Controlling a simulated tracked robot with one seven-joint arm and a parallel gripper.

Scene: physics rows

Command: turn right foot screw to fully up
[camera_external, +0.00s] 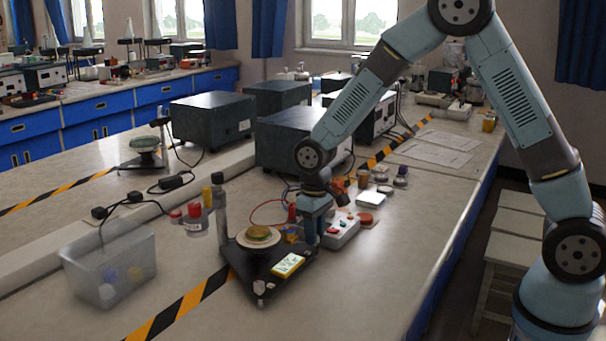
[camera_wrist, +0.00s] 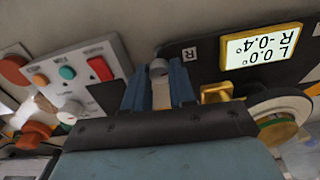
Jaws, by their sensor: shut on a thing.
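My gripper (camera_external: 312,236) points down at the right corner of a black triangular base plate (camera_external: 268,268). In the wrist view, the blue fingers of my gripper (camera_wrist: 160,78) are shut on a pale grey foot screw (camera_wrist: 158,68), the right foot screw beside the letter R. In the external view this screw is hidden by my fingers. A yellow-framed display (camera_external: 289,265) on the plate also shows upside down in the wrist view (camera_wrist: 262,48); it reads L 0.0° and R -0.4°. Another foot screw (camera_external: 260,288) stands at the plate's front corner.
A control box (camera_external: 340,231) with coloured buttons stands close right of my gripper. A clear bin (camera_external: 110,268) stands at left. The front right bench is clear.

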